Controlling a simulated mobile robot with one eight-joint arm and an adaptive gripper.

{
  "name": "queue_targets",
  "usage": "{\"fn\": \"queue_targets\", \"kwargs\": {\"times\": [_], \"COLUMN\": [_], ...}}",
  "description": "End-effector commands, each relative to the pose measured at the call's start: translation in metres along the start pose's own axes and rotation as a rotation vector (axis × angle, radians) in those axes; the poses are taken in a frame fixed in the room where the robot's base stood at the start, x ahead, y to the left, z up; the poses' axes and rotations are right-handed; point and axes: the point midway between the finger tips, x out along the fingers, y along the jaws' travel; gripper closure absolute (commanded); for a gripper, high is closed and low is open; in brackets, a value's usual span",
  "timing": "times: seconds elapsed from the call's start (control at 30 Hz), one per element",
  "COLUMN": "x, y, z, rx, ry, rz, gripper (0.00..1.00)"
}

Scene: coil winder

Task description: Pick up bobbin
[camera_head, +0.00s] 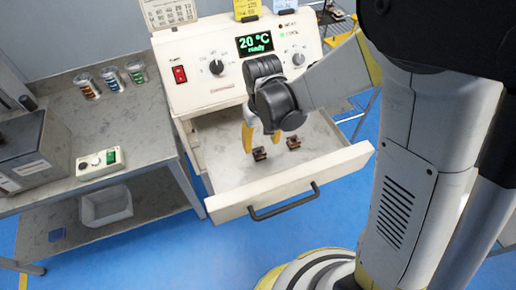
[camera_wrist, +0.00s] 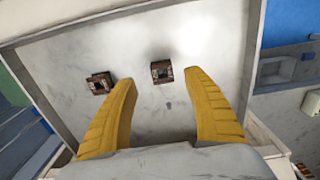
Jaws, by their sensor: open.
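Two small dark brown square bobbins lie on the floor of the open white drawer (camera_head: 232,206). The left bobbin (camera_head: 259,154) is just below my gripper (camera_head: 262,140) in the head view. In the wrist view this bobbin (camera_wrist: 161,71) shows between the tips of my open yellow fingers (camera_wrist: 159,80), with nothing held. The other bobbin (camera_head: 293,143) lies to the right in the head view. It also shows in the wrist view (camera_wrist: 99,83), left of the left finger and close to its tip. The fingers appear apart from both bobbins.
The drawer walls surround the work area, with a black handle (camera_head: 285,203) in front. The machine panel (camera_head: 200,85) with its 20 °C display (camera_head: 256,44) rises behind. A bench (camera_head: 150,110) at left carries a small control box (camera_head: 100,164) and several jars.

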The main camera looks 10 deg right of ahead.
Motion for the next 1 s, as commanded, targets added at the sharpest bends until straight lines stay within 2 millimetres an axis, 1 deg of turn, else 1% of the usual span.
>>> {"fn": "queue_targets", "kwargs": {"times": [0.03,0.17,0.27,0.4,0.5,0.57,0.73,0.77,0.8,0.87,0.9,0.93,1.0], "x": [0.007,0.013,0.023,0.047,0.06,0.063,0.062,0.062,0.062,0.062,0.062,0.062,0.062], "y": [0.0,0.0,-0.001,-0.003,-0.003,-0.003,-0.003,-0.003,-0.003,-0.003,-0.003,-0.003,-0.003], "z": [0.0,0.0,0.0,0.0,0.0,0.0,0.0,0.0,0.0,0.0,0.0,0.0,0.0], "rx": [0.0,0.0,0.0,0.0,0.0,0.0,0.001,0.001,0.001,0.001,0.001,0.001,0.001], "ry": [0.0,0.001,0.001,0.001,0.001,0.001,0.001,0.001,0.001,0.001,0.001,0.001,0.001], "rz": [0.0,0.0,0.0,0.0,0.0,0.0,0.0,0.0,0.0,0.0,0.0,0.0,0.0], "gripper": [0.41,0.41,0.41,0.41,0.41,0.41,0.41,0.42,0.54,0.73,0.85,0.93,0.93]}}
